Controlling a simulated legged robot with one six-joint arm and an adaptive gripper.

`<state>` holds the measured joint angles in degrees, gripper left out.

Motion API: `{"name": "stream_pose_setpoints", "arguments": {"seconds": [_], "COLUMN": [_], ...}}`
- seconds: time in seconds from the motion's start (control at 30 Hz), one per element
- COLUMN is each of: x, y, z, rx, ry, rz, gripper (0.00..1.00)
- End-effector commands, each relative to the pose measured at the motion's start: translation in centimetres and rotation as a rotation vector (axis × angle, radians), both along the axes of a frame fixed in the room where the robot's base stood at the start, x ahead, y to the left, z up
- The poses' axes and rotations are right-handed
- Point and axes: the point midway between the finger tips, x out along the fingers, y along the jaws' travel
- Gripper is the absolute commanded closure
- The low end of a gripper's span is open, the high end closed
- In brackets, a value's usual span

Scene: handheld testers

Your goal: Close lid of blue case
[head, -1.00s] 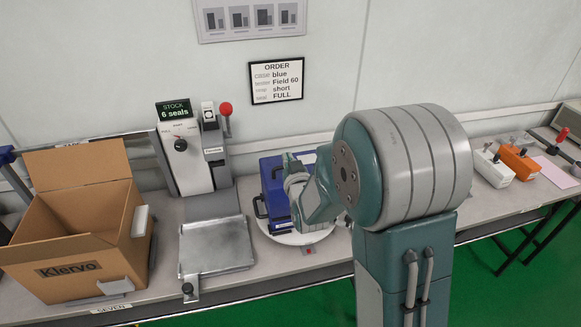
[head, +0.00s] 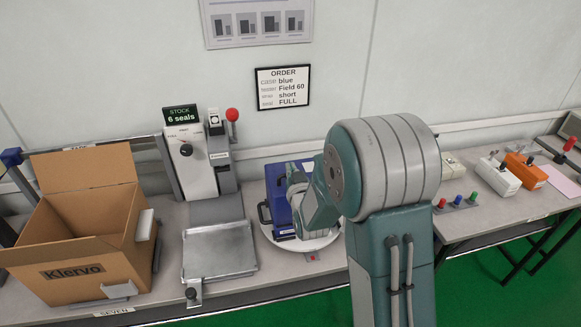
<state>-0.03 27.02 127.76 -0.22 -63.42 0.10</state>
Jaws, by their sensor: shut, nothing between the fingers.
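The blue case (head: 281,212) stands on a round white turntable (head: 318,243) in the middle of the bench. Black fittings show on its left side. My arm covers much of its right side, so I cannot tell how far its lid is open. My gripper (head: 296,184) is at the case, in front of its upper part as seen from the head. It is shut and holds nothing. Its fingertips are hidden, and I cannot tell whether they touch the case.
Left of the case are a metal tray (head: 220,252), a seal press (head: 190,160) with a red knob and an open cardboard box (head: 75,262). Right of my arm are coloured buttons (head: 457,201), a white tester (head: 497,177) and an orange tester (head: 525,170). An order card (head: 282,88) hangs behind.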

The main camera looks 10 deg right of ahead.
Motion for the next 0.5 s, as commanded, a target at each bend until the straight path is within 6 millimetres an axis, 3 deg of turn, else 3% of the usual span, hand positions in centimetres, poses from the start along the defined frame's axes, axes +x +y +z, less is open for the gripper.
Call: {"name": "stream_pose_setpoints", "arguments": {"seconds": [0.33,0.5], "x": [-2.2,-2.3], "y": [0.0,0.0], "z": [-1.6,-1.8], "rx": [0.0,0.0], "ry": [0.003,0.005], "rz": [0.0,0.0], "gripper": [1.0,1.0]}}
